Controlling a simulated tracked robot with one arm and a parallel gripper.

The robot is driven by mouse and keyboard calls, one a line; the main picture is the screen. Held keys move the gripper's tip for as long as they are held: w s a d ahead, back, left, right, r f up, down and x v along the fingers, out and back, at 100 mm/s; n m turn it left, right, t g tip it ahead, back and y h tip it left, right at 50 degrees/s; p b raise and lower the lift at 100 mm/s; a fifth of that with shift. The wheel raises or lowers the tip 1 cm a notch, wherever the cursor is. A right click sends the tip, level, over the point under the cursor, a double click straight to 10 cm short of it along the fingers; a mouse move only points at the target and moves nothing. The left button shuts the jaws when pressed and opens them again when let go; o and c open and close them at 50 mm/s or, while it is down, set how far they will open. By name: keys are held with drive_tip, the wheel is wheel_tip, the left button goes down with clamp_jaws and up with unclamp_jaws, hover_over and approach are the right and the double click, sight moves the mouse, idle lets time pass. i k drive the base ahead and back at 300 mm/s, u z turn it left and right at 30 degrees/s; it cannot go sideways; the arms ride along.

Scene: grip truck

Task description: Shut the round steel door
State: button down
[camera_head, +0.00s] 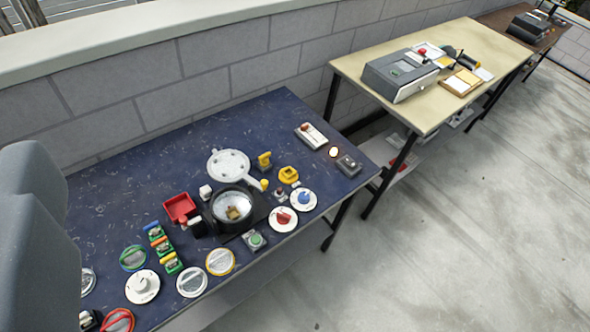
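A round pale steel door (228,165) with several dark spots stands swung open on the blue table. It is just behind a round black-rimmed chamber (233,206). The chamber's opening faces up, and a small brownish thing shows inside it. A short pale handle-like arm reaches from the door's right edge towards a yellow knob (264,185). The hinge is too small to make out. My gripper's fingers do not show. A large grey rounded part, seemingly my own arm, fills the left edge and hides part of the table.
The dark blue table (130,195) carries several dials, a red box (180,208) and switches around the chamber. A block wall (150,100) runs behind. A beige table (440,110) with a grey device stands further right. The concrete floor (470,240) at right is clear.

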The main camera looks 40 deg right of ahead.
sight(229, 164)
drive_tip(key=z, duration=0.25)
drive_tip(key=k, duration=0.65)
drive_tip(key=z, duration=0.75)
drive_tip(key=i, duration=1.25)
drive_tip(key=u, duration=0.6)
drive_tip(key=i, duration=0.85)
drive_tip(key=u, duration=0.65)
